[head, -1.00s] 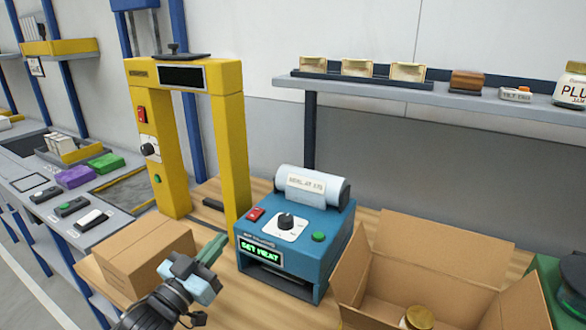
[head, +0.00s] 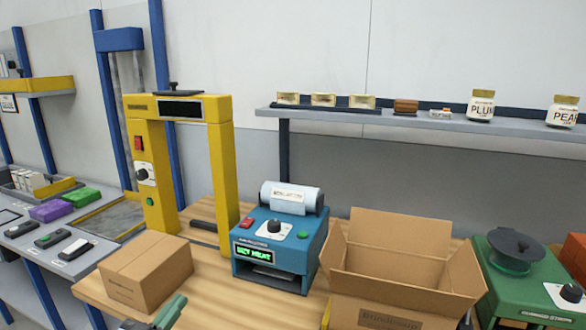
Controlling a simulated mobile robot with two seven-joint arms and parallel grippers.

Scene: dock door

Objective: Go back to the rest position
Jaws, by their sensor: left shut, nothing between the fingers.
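My left gripper (head: 172,311) shows only in part at the bottom edge of the head view, left of centre. Its greenish fingers are shut with nothing between them, and most of the hand is cut off by the frame. My right gripper is not in view.
A yellow frame (head: 222,170) stands behind the closed box. An open cardboard box (head: 385,290) and a green machine (head: 530,280) are to the right. A grey shelf (head: 400,118) with jars crosses the back. Bare wooden bench top (head: 200,275) shows between box and machine.

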